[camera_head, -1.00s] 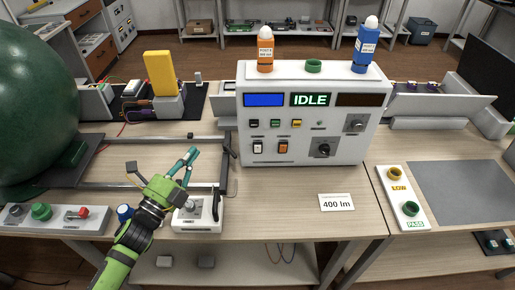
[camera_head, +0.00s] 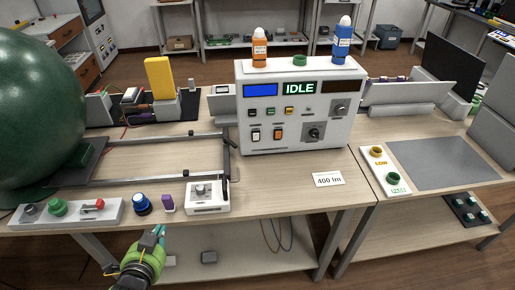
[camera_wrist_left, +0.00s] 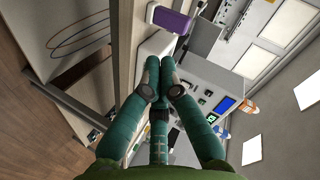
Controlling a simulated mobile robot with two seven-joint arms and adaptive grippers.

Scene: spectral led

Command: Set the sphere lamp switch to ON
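A green sphere (camera_head: 40,110) stands at the left of the table. A white control strip (camera_head: 76,214) lies in front of it with a grey knob (camera_head: 31,211), a green knob (camera_head: 57,207) and a small red switch lever (camera_head: 96,205). No readable label tells me which control is the sphere lamp switch. My left gripper (camera_head: 158,234) is below and in front of the table's front edge, right of the strip and touching nothing visible. In the left wrist view its teal fingers (camera_wrist_left: 159,75) are drawn together with nothing visible between them. My right gripper is not in view.
A blue knob (camera_head: 141,203), a purple block (camera_head: 168,202) and a white box with a knob (camera_head: 207,204) stand along the front edge. A meter (camera_head: 298,130) reading IDLE stands behind, with a 400 lm card (camera_head: 328,179) before it. A metal frame (camera_head: 160,137) occupies the left-middle table.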

